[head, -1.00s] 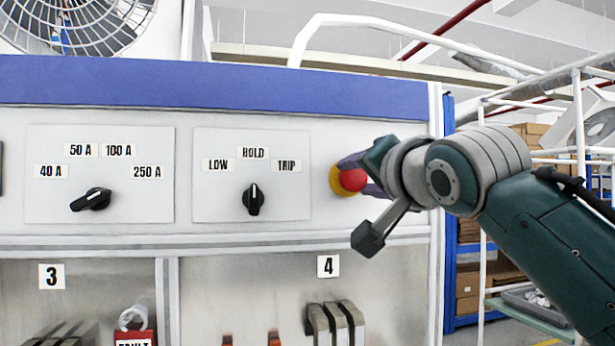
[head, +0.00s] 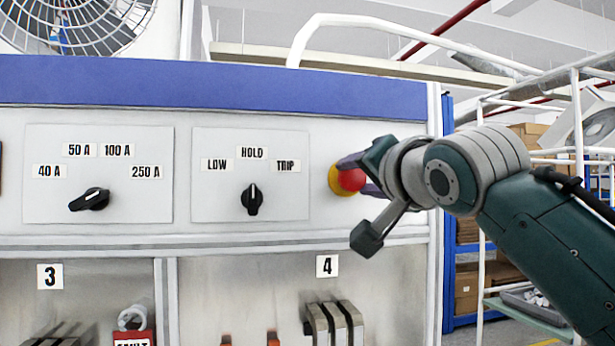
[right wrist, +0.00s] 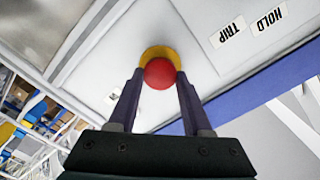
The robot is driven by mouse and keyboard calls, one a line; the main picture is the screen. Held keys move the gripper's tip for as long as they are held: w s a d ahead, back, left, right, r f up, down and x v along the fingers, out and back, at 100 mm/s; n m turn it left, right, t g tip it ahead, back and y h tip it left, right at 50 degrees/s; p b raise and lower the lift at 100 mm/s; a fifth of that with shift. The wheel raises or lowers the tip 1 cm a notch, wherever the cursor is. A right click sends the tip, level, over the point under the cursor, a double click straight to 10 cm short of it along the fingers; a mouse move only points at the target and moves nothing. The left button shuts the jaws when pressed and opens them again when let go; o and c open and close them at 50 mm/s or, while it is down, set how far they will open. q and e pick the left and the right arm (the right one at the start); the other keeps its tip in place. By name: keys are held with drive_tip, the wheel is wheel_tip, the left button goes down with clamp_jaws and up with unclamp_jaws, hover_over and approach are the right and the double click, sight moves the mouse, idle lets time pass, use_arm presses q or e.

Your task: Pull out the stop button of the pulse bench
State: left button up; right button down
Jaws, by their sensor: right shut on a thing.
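The stop button is a red mushroom head (head: 351,180) on a yellow collar, on the upper right of the pulse bench's front panel (head: 320,225). It also shows in the right wrist view, as a red head (right wrist: 160,73) against a yellow ring (right wrist: 160,52). My right gripper (head: 362,175) reaches it from the right and is shut on the red head, with one finger on each side of it. The fingers (right wrist: 159,82) show in the right wrist view. My left gripper is out of view.
Left of the button are a black LOW/HOLD/TRIP knob (head: 252,199), turned to HOLD, and a current knob (head: 90,199). Below are breaker levers (head: 334,325) under label 4. A white-framed rack (head: 577,130) stands at the right, behind my arm.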

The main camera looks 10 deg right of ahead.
drive_tip(key=shift+s, duration=0.95)
drive_tip(key=shift+c, duration=1.5)
unclamp_jaws()
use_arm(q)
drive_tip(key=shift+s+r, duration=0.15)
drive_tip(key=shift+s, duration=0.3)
